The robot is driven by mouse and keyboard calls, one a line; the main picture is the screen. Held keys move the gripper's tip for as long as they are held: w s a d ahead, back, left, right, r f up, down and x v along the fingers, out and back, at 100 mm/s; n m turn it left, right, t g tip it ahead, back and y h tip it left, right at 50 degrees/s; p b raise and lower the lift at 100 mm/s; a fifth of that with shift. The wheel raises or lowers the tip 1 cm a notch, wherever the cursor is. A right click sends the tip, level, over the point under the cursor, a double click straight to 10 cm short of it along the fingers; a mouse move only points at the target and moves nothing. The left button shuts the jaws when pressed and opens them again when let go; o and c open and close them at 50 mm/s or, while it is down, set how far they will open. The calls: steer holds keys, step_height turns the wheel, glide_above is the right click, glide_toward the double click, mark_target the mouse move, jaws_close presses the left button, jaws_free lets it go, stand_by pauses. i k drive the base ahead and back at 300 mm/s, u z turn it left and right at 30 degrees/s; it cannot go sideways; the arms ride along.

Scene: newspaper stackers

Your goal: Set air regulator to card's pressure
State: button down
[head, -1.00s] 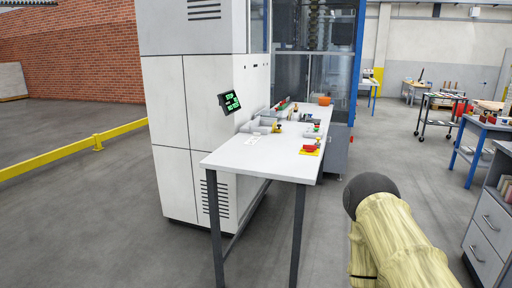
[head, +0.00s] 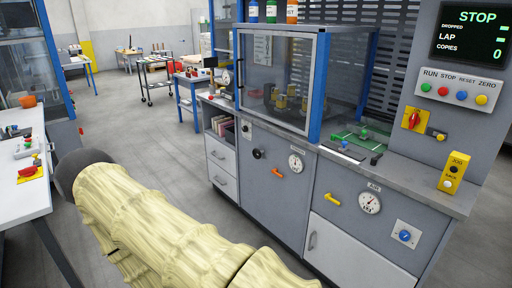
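An air gauge (head: 369,203) with a white round dial is on the grey cabinet front at the lower right, under a small label. Its needle reading is too small to tell. A blue knob (head: 404,235) on a white square plate is to the right of it and lower. A yellow lever handle (head: 332,199) is to the left of the gauge. I cannot make out a pressure card for certain; a pale sheet (head: 262,48) with unreadable marks shows through the clear enclosure. My arm in its pale yellow sleeve crosses the lower left; my gripper is outside the view.
A second dial (head: 296,161) and an orange handle (head: 278,173) are on the cabinet front. A counter display (head: 470,32) reads STOP and 0 above coloured buttons. A yellow jog box (head: 452,172) stands on the worktop. A white table (head: 30,198) is at left. Floor between is clear.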

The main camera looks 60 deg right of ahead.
mark_target(405, 236)
steer(key=z, duration=3.1)
